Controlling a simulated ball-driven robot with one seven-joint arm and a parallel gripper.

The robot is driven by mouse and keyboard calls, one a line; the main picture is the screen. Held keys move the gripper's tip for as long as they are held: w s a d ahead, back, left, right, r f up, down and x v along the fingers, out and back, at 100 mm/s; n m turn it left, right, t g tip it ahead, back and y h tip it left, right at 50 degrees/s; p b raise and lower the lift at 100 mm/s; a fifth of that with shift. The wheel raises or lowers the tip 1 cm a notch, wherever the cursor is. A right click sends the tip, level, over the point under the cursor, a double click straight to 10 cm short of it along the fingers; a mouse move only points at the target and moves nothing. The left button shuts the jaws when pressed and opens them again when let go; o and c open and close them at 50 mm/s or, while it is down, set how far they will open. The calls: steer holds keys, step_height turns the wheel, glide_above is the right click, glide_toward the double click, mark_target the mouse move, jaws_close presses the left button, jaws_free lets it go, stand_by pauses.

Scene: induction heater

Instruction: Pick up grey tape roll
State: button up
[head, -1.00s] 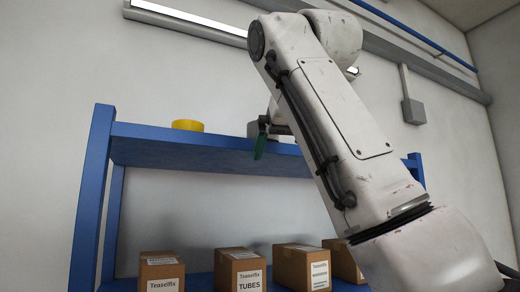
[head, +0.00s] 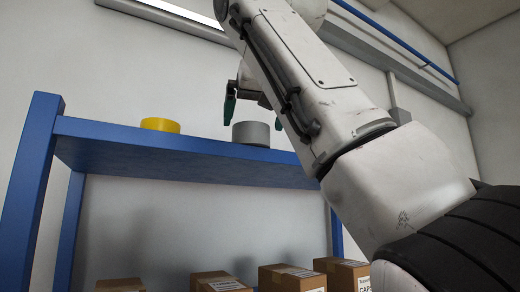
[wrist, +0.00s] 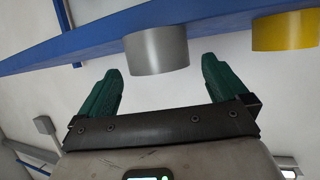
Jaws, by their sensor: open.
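The grey tape roll (head: 251,133) sits on the top board of the blue shelf, near its front edge. My gripper (head: 240,106) is above the board at the roll's upper left; one green finger shows clearly and the arm hides much of the rest. In the wrist view, which looks upside down, the grey roll (wrist: 157,50) appears beyond and between the two spread fingertips of my gripper (wrist: 160,66). The jaws are open and empty. I cannot tell the exact gap between fingers and roll.
A yellow tape roll (head: 160,125) stands left on the same blue shelf (head: 180,158); it also shows in the wrist view (wrist: 284,31). Several cardboard boxes (head: 222,281) sit on the lower level. The board between the rolls is clear. A wall is behind.

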mark_target(253, 128)
steer(key=p+x, duration=0.1)
steer(key=x, duration=0.2)
steer(key=shift+w+f+p, duration=0.1)
steer(key=shift+w+p, duration=0.3)
steer(key=shift+w+a+f, duration=0.2)
steer(key=shift+w+f, duration=0.05)
steer(key=shift+w, duration=0.15)
steer(key=shift+c, duration=0.4)
steer(key=c, duration=0.8)
